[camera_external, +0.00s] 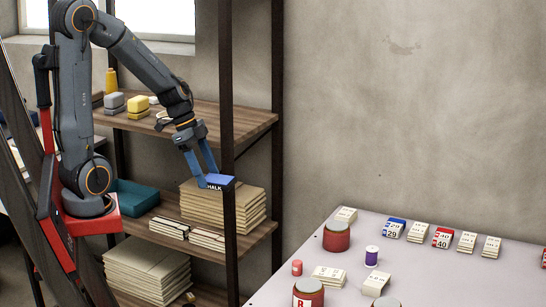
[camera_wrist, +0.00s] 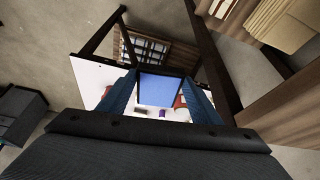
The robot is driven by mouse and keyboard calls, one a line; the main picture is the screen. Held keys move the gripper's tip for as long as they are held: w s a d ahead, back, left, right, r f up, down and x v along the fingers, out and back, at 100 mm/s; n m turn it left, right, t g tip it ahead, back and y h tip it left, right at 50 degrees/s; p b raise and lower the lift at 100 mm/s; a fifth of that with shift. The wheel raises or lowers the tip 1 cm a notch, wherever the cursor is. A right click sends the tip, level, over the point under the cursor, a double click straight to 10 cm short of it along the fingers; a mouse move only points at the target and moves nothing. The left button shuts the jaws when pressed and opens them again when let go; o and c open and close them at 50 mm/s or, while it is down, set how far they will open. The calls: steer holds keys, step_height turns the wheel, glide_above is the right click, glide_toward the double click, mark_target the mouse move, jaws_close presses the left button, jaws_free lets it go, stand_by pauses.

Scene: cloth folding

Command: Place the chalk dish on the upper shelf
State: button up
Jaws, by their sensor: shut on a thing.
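The chalk dish (camera_external: 219,180) is a small blue block-like dish with a "CHALK" label, partly hidden by a finger. My gripper (camera_external: 208,174) is shut on it, with blue fingers on either side. In the external view the dish appears in front of the stack of brown folded cloth or card on the lower shelf, beside the dark front post. In the wrist view the dish is a blue face (camera_wrist: 161,90) between the fingers (camera_wrist: 160,92). The upper shelf (camera_external: 235,118) is a wooden board above and behind my gripper; its right part is bare.
Yellow and grey blocks (camera_external: 138,104) and a yellow bottle (camera_external: 111,81) stand on the upper shelf's left. The lower shelf (camera_external: 212,247) holds a brown stack (camera_external: 205,208) and a teal bin (camera_external: 137,196). A dark post (camera_external: 228,150) stands close to the dish. A white table (camera_external: 430,273) is at right.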

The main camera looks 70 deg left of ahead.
steer(key=s+a+r+m+g+h+p, duration=0.1)
steer(key=s+a+r+m+p, duration=0.1)
steer(key=a+r+p, duration=0.5)
steer(key=s+a+r+m+p, duration=0.35)
steer(key=a+r, duration=0.25)
steer(key=a, duration=0.3)
step_height(320, 180, up, 4)
steer(key=n+b, duration=0.3)
steer(key=n, duration=0.1)
glide_above(216, 115)
steer(key=shift+y, duration=0.3)
steer(key=shift+d+f+p, duration=0.15)
steer(key=shift+f+p, duration=1.15)
steer(key=shift+f, duration=2.5)
steer(key=shift+f, duration=0.2)
steer(key=o, duration=1.2)
steer(key=shift+o, duration=0.2)
